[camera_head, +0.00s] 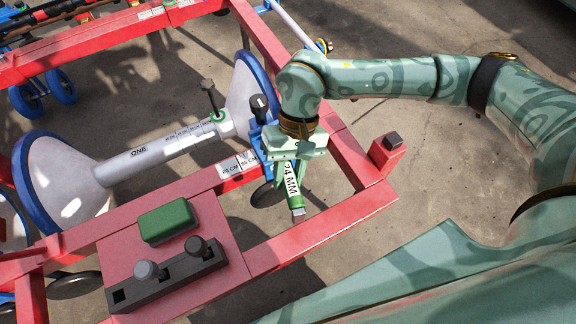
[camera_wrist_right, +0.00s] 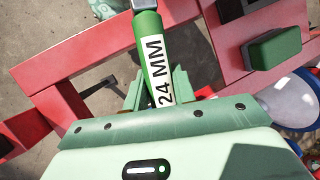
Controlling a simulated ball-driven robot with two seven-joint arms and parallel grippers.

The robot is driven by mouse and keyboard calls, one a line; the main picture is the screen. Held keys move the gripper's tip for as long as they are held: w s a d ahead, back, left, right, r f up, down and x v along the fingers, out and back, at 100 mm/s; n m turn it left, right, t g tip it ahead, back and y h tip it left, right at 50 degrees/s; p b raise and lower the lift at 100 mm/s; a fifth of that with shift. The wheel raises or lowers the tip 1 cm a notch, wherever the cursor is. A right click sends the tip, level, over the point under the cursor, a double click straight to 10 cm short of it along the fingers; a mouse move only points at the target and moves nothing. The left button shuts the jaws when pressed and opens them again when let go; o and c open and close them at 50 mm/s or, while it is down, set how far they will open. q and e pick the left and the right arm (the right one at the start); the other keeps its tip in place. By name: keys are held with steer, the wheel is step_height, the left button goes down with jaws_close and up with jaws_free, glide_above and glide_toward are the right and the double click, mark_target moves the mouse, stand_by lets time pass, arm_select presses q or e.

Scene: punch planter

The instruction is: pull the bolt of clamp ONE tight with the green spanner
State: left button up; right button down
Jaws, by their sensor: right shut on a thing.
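Clamp ONE (camera_head: 125,166) is a grey tube marked ONE, lying across the red frame between two blue-rimmed discs. Its dark bolt (camera_head: 207,88) stands up near the tube's right end, with a green ring at its foot. My right gripper (camera_head: 291,166) is shut on the green spanner (camera_head: 292,186), marked 24 MM, to the right of the bolt and apart from it. The spanner's handle (camera_wrist_right: 152,48) also shows between the fingers (camera_wrist_right: 155,92) in the right wrist view. The spanner's far end is hidden behind the gripper. My left gripper is not in view.
The red frame (camera_head: 315,232) runs below and right of the gripper. A black rack (camera_head: 170,278) with two dark knobbed bolts and a green block (camera_head: 167,222) sit on its plate. A blue part with a black-topped lever (camera_head: 259,105) stands just left of my right gripper.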

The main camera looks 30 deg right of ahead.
arm_select(q)
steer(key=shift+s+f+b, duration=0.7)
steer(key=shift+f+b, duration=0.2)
steer(key=shift+b, duration=0.25)
arm_select(e)
steer(key=shift+f, duration=2.1)
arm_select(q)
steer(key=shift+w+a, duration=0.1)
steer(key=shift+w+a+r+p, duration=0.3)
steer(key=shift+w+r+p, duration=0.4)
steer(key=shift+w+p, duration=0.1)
arm_select(e)
steer(key=a+m, duration=0.1)
steer(key=w+a+m+t+y, duration=0.1)
steer(key=a+m, duration=0.1)
steer(key=shift+w+a, duration=0.1)
steer(key=shift+a, duration=0.1)
steer(key=shift+d, duration=0.1)
steer(key=shift+d, duration=0.15)
